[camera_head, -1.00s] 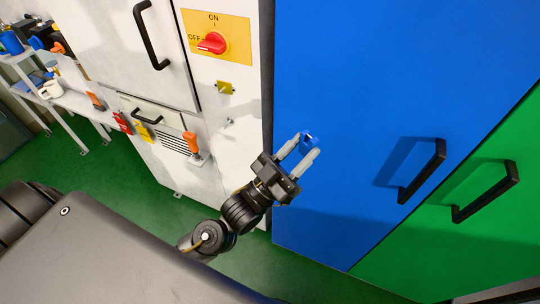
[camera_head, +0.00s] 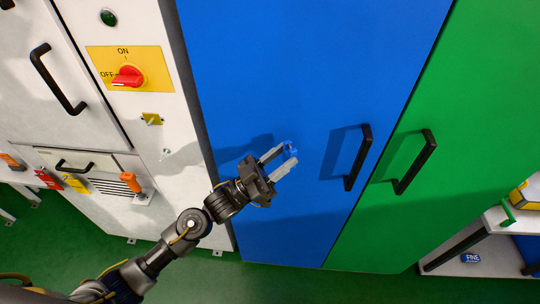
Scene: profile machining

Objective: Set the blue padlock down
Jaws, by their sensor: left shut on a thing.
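The blue padlock (camera_head: 290,150) is small and sits between the fingertips of my left gripper (camera_head: 281,158). The gripper is shut on it and holds it up in front of the blue cabinet door (camera_head: 300,60). The fingers hide part of the padlock. My right gripper is not in view.
A white machine cabinet with a red rotary switch (camera_head: 128,76) and an orange-handled latch (camera_head: 133,183) stands at the left. A green cabinet (camera_head: 470,120) stands right of the blue one. A white shelf unit (camera_head: 500,222) with a "FINE" label (camera_head: 472,258) is at the far right. Green floor lies below.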

